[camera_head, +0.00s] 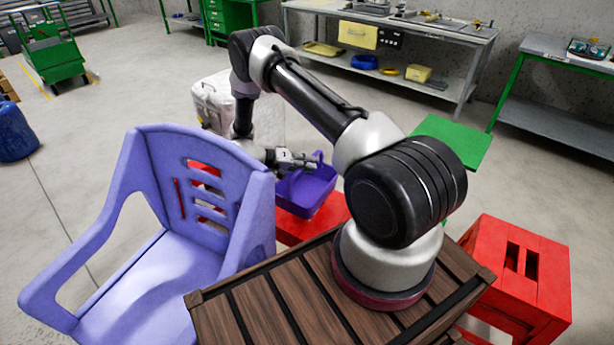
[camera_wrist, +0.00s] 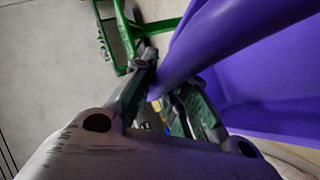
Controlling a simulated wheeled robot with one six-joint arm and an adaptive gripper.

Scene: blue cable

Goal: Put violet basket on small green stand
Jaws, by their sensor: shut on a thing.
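The violet basket (camera_head: 308,192) is in the middle of the head view, behind the lilac chair's right side, above or on a red stool; I cannot tell if they touch. My gripper (camera_head: 312,163) is at the basket's upper rim and handle. In the wrist view the basket (camera_wrist: 275,75) fills the right side, and its round handle (camera_wrist: 205,45) runs between the fingers of my gripper (camera_wrist: 165,90), which is shut on it. A small green stand top (camera_head: 452,141) shows right of my arm; its lower part is mostly hidden behind the arm.
A lilac plastic chair (camera_head: 165,240) stands close on the left. A red stool (camera_head: 318,222) is under the basket area, and another red stool (camera_head: 520,275) is at the right. A white container (camera_head: 215,105) stands behind the gripper. Workbenches (camera_head: 400,65) line the back, with open floor before them.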

